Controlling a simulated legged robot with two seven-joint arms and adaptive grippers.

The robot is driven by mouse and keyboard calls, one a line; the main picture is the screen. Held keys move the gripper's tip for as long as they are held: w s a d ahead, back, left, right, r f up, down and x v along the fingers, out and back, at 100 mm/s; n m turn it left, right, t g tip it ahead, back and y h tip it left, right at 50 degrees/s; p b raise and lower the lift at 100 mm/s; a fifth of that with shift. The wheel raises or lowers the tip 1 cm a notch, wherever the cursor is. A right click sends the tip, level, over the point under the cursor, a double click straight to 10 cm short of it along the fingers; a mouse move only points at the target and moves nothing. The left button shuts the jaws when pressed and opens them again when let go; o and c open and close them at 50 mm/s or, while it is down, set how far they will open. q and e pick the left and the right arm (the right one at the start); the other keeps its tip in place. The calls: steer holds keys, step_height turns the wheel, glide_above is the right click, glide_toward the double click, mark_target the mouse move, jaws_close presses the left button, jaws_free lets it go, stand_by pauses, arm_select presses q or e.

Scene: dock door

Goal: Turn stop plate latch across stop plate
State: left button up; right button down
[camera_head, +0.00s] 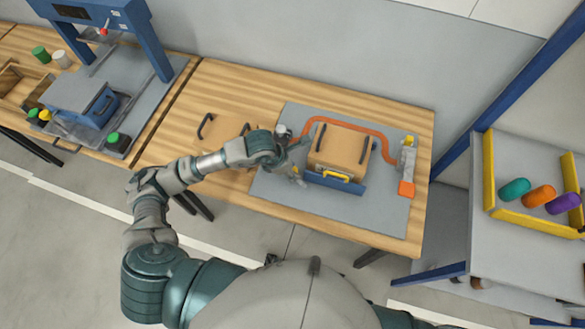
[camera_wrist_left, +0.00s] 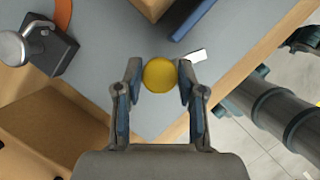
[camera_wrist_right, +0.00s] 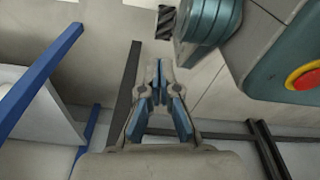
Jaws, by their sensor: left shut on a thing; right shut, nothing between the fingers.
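The blue stop plate (camera_head: 335,184) stands along the front of a wooden box (camera_head: 342,147) on a grey mat; its end shows in the left wrist view (camera_wrist_left: 196,18). A yellow bar (camera_head: 336,176) lies along it. My left gripper (camera_head: 298,178) is just left of the plate. In the left wrist view its fingers (camera_wrist_left: 159,78) are shut on a round yellow knob (camera_wrist_left: 159,74), apart from the plate's end. I cannot tell how the knob joins the latch. My right gripper (camera_wrist_right: 158,68) is shut and empty, away from the table.
An orange curved rail (camera_head: 365,126) runs behind the box to a grey unit (camera_head: 407,160) at right. A dark block with a round metal knob (camera_wrist_left: 50,48) stands left of my left gripper. A yellow-edged tray (camera_head: 488,170) holds coloured cylinders. The mat's front (camera_head: 345,217) is clear.

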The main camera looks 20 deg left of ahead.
arm_select(q)
steer(key=n+t+y, duration=0.1)
steer(key=n, duration=0.3)
steer(key=shift+s+f+b, duration=0.1)
steer(key=shift+f+b, duration=0.1)
steer(key=shift+b, duration=0.15)
steer(key=shift+n+y, duration=0.4)
steer(key=shift+n, duration=0.2)
arm_select(e)
steer(key=shift+w+a+r, duration=0.1)
steer(key=shift+w+r, duration=0.15)
steer(key=shift+w, duration=0.2)
steer(key=shift+w+a+r, duration=0.1)
steer(key=shift+w+r, duration=0.15)
steer(key=shift+w, duration=0.2)
arm_select(q)
steer(key=shift+s+n, duration=0.1)
steer(key=shift+n, duration=0.2)
arm_select(e)
steer(key=shift+w+r, duration=0.1)
steer(key=shift+w, duration=0.05)
arm_select(q)
steer(key=o, duration=1.1)
steer(key=shift+a, duration=0.1)
steer(key=shift+r, duration=0.1)
